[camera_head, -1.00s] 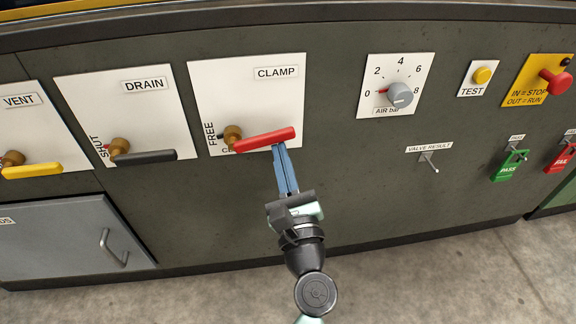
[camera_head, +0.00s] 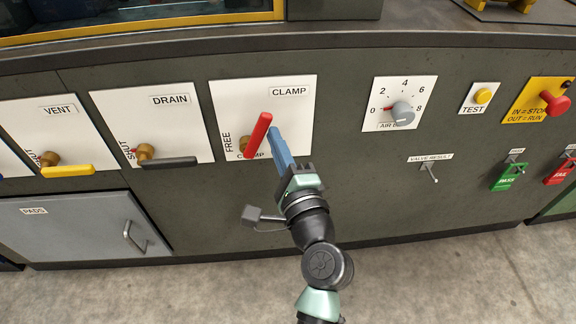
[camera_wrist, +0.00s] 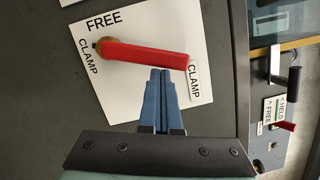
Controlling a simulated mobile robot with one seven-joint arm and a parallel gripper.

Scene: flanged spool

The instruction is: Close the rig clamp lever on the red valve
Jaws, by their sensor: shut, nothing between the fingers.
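The red lever (camera_head: 259,134) of the CLAMP valve sticks up and slightly right from its brass hub (camera_head: 246,146) on the white CLAMP panel (camera_head: 298,112). The panel carries FREE and CLAMP marks beside the hub; the lever does not lie along the panel's lower edge. My gripper (camera_head: 272,130) is shut and empty, its blue fingers just right of the lever. In the wrist view the red lever (camera_wrist: 145,54) runs from the hub toward the CLAMP title plate, and my fingertips (camera_wrist: 161,72) meet its near edge; I cannot tell if they touch.
Left of the panel are a black DRAIN lever (camera_head: 168,163) and a yellow VENT lever (camera_head: 68,171). To the right are an air dial (camera_head: 402,112), a TEST button (camera_head: 482,96) and a red stop button (camera_head: 556,103).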

